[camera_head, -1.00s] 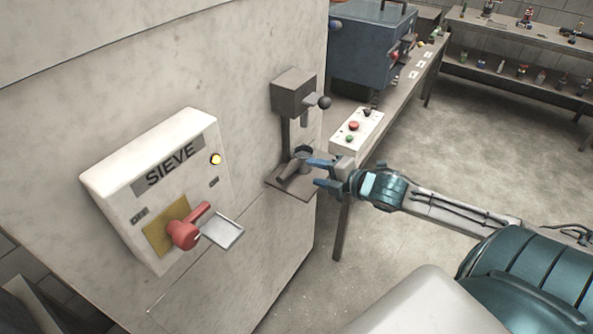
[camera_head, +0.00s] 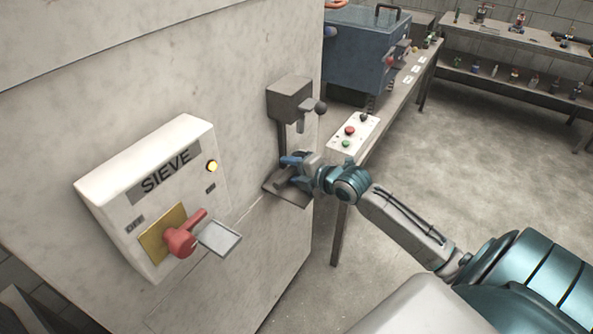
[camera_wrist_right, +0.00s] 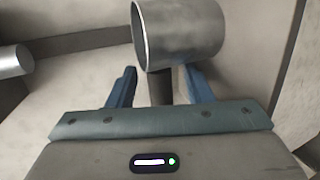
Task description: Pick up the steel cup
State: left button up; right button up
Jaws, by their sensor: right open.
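The steel cup (camera_wrist_right: 180,38) is a grey metal cylinder, seen large at the top of the right wrist view, just beyond the fingertips. A short dark bar (camera_wrist_right: 160,85) shows below it between the fingers; I cannot tell whether it is part of the cup. My right gripper (camera_wrist_right: 160,82) is open, one blue finger on each side of the bar. In the head view my right gripper (camera_head: 287,168) is over the small grey shelf (camera_head: 290,196) under the wall-mounted dispenser and largely hides the cup. My left gripper is not in view.
The grey dispenser head (camera_head: 290,100) with its dark knob hangs above the shelf. A button panel (camera_head: 352,134) stands close right of my wrist. The sieve switch box (camera_head: 150,200) with red handle juts out left. A blue machine (camera_head: 365,50) stands behind.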

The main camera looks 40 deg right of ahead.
jog(key=shift+w+f, duration=0.1)
jog(key=shift+w, duration=0.1)
jog(key=shift+c, duration=0.3)
grip_shut()
